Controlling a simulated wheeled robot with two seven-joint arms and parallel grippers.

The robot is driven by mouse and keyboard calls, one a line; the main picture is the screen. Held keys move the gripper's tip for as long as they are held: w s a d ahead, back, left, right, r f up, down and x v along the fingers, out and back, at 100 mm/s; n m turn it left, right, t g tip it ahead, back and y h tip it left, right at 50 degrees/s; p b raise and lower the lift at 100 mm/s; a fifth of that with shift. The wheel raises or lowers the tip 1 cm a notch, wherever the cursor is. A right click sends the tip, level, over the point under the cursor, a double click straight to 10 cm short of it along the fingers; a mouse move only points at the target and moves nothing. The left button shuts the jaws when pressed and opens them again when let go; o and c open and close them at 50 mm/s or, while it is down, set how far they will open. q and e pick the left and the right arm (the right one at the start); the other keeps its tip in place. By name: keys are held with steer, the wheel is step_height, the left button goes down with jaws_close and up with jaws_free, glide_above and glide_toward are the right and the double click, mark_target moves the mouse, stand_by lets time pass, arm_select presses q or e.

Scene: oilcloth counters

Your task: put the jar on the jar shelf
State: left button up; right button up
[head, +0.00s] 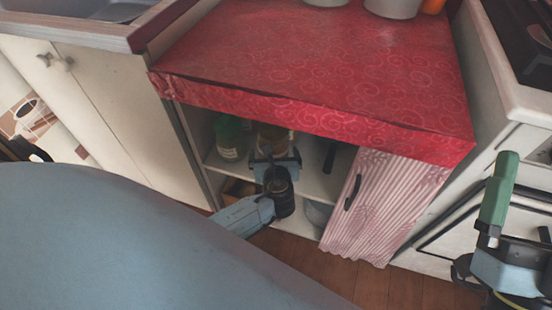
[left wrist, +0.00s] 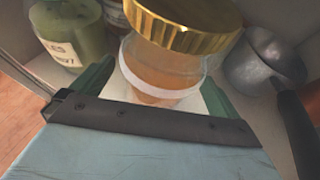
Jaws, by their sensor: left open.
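The jar (left wrist: 168,68), amber with a gold lid and a pale band, stands inside the open cabinet in the left wrist view. In the head view it is partly hidden behind my left gripper (head: 275,160). My left gripper is open, with its green fingers (left wrist: 155,92) on either side of the jar's lower part; I cannot tell whether they touch it. The shelf (head: 316,183) under the jar is white. My right gripper (head: 497,195) is at the far right, outside the cabinet; its opening cannot be made out.
A green labelled jar (head: 230,138) stands left of the jar. A grey metal pan (left wrist: 262,62) with a dark handle is close on its right. The red counter (head: 330,70) overhangs the opening, and a pink striped curtain (head: 375,215) covers its right side.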

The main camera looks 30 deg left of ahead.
arm_select(q)
steer(key=p+v, duration=0.1)
steer(key=v, duration=0.3)
steer(key=shift+r+p, duration=0.1)
steer(key=shift+p, duration=0.3)
steer(key=shift+p+v, duration=1.1)
steer(key=shift+v, duration=1.7)
arm_select(e)
step_height(320, 180, down, 13)
steer(key=w+d+g+h, duration=0.1)
steer(key=w+g+h, duration=0.1)
steer(key=g, duration=0.7)
steer(key=shift+w+d+r+g+h, duration=0.2)
steer(key=shift+g+h, duration=0.2)
steer(key=shift+h, duration=0.3)
arm_select(q)
steer(key=shift+c, duration=0.3)
